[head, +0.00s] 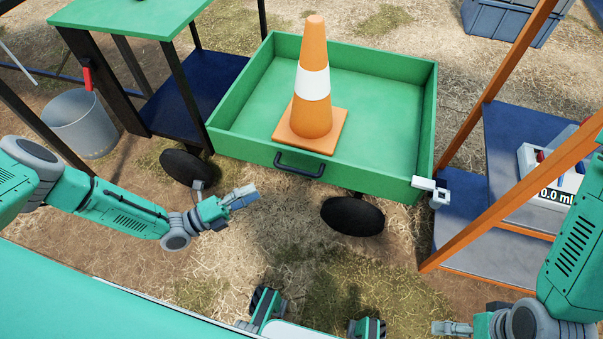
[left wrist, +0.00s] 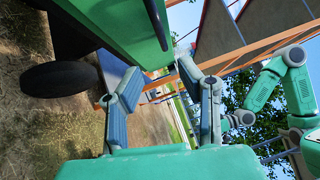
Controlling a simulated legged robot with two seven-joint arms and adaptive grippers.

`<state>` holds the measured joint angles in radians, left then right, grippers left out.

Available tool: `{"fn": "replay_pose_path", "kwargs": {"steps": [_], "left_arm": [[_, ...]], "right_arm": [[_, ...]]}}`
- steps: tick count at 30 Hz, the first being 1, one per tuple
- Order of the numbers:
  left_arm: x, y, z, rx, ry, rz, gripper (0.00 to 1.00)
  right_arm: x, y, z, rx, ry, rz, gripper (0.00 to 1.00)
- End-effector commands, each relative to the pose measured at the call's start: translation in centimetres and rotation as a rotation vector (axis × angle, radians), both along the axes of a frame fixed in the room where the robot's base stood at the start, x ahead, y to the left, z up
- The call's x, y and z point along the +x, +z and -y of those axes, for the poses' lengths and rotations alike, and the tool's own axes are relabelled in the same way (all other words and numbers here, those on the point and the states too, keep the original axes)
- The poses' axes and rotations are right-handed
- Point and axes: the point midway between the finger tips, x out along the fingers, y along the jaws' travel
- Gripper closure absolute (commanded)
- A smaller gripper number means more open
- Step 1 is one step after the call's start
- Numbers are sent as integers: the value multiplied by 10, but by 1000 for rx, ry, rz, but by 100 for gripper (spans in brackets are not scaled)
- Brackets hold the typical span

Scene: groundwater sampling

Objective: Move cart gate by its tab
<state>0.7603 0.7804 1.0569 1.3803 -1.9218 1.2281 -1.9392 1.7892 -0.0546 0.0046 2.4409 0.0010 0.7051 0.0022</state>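The green cart (head: 432,110) stands in front of me with its near wall, the gate (head: 235,146), upright. A dark handle (head: 300,164) is fixed to the middle of that wall. A white tab-like fitting (head: 428,187) sticks out at the cart's near right corner. My left gripper (head: 243,196) is open and empty, in front of and below the near wall, left of the handle. The left wrist view shows its two fingers (left wrist: 158,70) apart, with the cart's green side (left wrist: 110,22) beyond. My right gripper (head: 452,328) is at the lower right, away from the cart; its finger gap is unclear.
An orange cone (head: 313,85) stands in the cart. Cart wheels (head: 352,216) sit below. A bucket (head: 80,122) and a green-topped table stand left. An orange-framed rack with a blue shelf (head: 520,130) and a meter (head: 545,180) stands close on the right. Grass before the cart is clear.

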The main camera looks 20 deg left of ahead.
Motion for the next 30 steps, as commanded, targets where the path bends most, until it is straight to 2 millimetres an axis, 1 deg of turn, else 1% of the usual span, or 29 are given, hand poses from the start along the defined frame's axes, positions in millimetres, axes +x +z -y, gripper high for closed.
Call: {"fn": "replay_pose_path", "kwargs": {"steps": [5, 15, 18, 24, 30], "left_arm": [[19, 3, 21, -7, -1, 0, 68], [66, 12, 74, -10, -2, -3, 68], [76, 14, 84, -9, -2, -4, 68], [87, 17, 96, -7, -1, -5, 68], [88, 18, 97, -7, -1, -5, 68]], "right_arm": [[0, -5, 0, 0, 0, 1, 0], [0, -20, 0, 0, 0, 0, 0], [0, -23, 0, 0, 0, 0, 0], [0, -25, 0, 0, 0, 0, 0], [0, -25, 0, 0, 0, 0, 0]]}}
